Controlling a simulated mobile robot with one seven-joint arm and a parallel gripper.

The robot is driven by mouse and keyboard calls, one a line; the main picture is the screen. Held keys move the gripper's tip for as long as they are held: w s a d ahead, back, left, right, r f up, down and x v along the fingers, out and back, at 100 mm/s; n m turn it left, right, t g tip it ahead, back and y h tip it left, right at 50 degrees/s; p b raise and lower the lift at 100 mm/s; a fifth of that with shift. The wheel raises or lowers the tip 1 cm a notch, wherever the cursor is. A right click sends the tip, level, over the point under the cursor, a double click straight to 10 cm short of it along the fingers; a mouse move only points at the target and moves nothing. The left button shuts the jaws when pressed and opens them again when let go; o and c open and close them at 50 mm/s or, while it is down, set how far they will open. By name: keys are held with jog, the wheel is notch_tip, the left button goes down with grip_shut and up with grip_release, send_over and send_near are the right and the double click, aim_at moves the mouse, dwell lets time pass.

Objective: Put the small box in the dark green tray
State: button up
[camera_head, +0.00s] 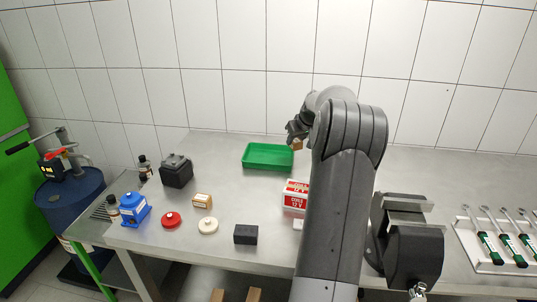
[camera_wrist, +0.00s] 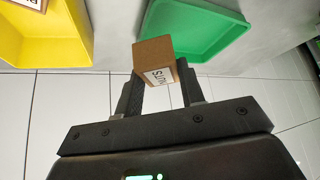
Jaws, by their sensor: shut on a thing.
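A small brown cardboard box (camera_wrist: 153,58) with a white label reading NUTS is held between the two fingers of my gripper (camera_wrist: 158,88) in the wrist view. In the head view my gripper (camera_head: 297,133) is at the back of the bench, and a bit of the brown box (camera_head: 297,145) shows below it. The green tray (camera_head: 268,164) lies flat just left of the box and looks empty. In the wrist view the green tray (camera_wrist: 215,25) is just beyond the box, up and to the right. The box appears beside the tray's edge; its height is unclear.
A yellow tray (camera_wrist: 70,45) with a labelled box inside shows in the wrist view; my arm hides that area in the head view. A tiled wall is behind.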

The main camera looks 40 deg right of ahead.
jog(key=s+d+m+h, duration=0.1)
jog(key=s+d+m, duration=0.1)
send_over(274, 162)
jog(key=s, duration=0.2)
jog(key=f, duration=0.6)
jog(key=shift+s+a+f, duration=0.1)
jog(key=shift+a+f, duration=0.25)
jog(key=shift+a, duration=0.05)
jog(key=shift+f, duration=1.95)
jog(key=shift+f, duration=0.1)
jog(key=o, duration=1)
